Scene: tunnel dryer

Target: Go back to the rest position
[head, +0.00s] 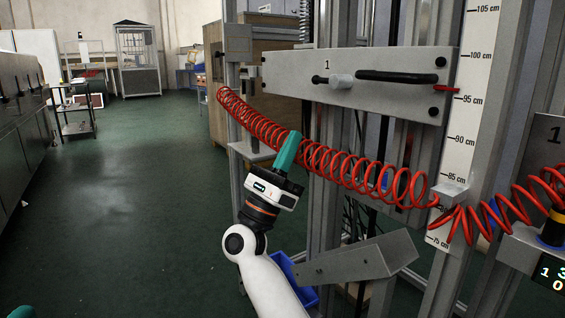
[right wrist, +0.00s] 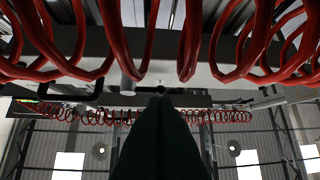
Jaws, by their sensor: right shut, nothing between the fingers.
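My right gripper (head: 291,140) is in the middle of the head view, with its teal fingers shut and pointing up. Nothing is between them. The fingers stand beside the red coiled hose (head: 350,170) in the head view; whether they touch it I cannot tell. In the right wrist view the dark fingers (right wrist: 160,110) are together, and red coils (right wrist: 60,50) cross the top of the picture. A small teal tip (head: 22,312) shows at the bottom left edge of the head view and looks like part of my left gripper; its fingers cannot be made out.
A metal frame with a plate marked 1 (head: 370,95) and a height scale (head: 465,120) stands close on the right. A grey angled box (head: 355,262) sits low beside my right arm, with a blue bin (head: 290,270) behind. The green floor (head: 130,200) at left is open.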

